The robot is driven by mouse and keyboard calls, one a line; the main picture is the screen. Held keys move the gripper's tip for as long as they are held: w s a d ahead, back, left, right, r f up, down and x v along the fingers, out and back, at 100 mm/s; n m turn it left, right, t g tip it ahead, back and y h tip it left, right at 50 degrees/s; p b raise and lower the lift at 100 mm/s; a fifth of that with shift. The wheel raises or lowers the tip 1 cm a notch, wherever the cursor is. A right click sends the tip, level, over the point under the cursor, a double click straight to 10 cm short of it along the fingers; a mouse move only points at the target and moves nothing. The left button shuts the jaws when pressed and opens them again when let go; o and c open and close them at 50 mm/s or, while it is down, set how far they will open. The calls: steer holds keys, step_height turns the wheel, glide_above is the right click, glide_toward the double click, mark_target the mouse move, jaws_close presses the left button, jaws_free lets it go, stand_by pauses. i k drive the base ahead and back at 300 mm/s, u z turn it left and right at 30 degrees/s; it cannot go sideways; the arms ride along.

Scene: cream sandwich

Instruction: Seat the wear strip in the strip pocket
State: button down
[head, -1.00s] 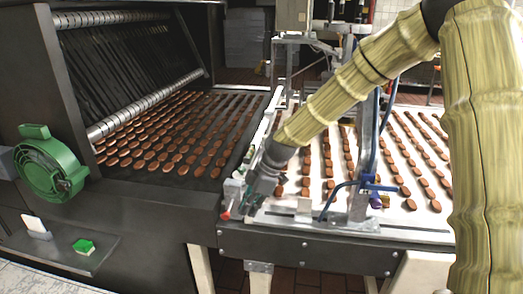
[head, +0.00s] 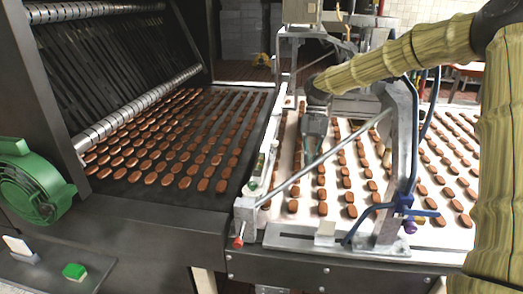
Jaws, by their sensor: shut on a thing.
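My gripper (head: 312,158) hangs from the arm above the white conveyor, just right of the long pale rail, with its fingers pointing down. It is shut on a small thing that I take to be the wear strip. The strip's outline is too small and too hidden by the fingers to make out. I cannot pick out the strip pocket with certainty. The pale rail (head: 269,163) between the two belts carries a narrow slot-like part with a greenish spot. Whether the held thing touches anything below is not clear.
A slanting grey rod (head: 335,150) crosses close to my gripper, up to a grey bracket (head: 397,170) with blue hoses. Rows of brown biscuits cover the dark belt (head: 110,203) and the white belt. A red knob (head: 238,242) sits at the rail's near end.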

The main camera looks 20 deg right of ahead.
mark_target(272, 157)
steer(key=i, duration=1)
